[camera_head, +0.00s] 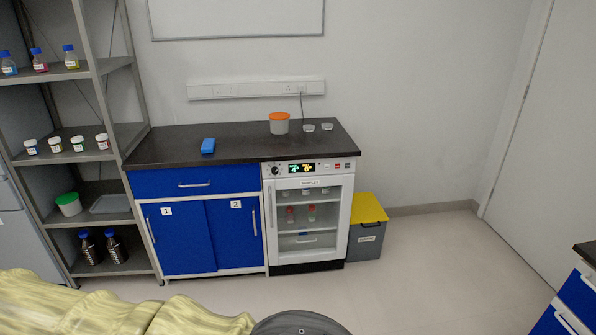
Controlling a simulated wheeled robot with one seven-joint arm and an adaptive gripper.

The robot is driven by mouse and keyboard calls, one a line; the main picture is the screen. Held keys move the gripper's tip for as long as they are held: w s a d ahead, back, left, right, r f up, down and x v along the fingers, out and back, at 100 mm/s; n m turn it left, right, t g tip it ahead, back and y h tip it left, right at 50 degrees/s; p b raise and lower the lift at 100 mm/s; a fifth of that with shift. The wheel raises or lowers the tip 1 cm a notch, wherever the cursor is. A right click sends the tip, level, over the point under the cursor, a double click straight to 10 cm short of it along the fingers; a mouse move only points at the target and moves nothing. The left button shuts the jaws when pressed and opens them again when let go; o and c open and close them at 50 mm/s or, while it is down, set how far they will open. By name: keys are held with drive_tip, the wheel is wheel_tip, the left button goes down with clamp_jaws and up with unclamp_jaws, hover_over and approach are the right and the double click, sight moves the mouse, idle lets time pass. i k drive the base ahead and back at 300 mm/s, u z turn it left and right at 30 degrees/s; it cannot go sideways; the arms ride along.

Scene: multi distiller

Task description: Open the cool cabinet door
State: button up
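The cool cabinet (309,166) is the white appliance with a display panel, under the right part of the dark worktop. Its glass door (309,238) looks shut, with a vertical handle (271,205) on its left side. Several small containers stand on the shelves behind the glass. My gripper is not in view. A dark rounded part of my own body shows at the bottom edge, well in front of the cabinet.
Blue cupboards (180,237) stand left of the cabinet. A grey bin with a yellow lid (368,207) stands close on its right. A metal shelf rack (97,75) is at the left, and blue drawers (578,298) are at the lower right. The floor before the cabinet looks clear.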

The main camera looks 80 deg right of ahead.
sight(307, 218)
drive_tip(key=z, duration=2.5)
drive_tip(key=i, duration=1.1)
drive_tip(key=z, duration=0.1)
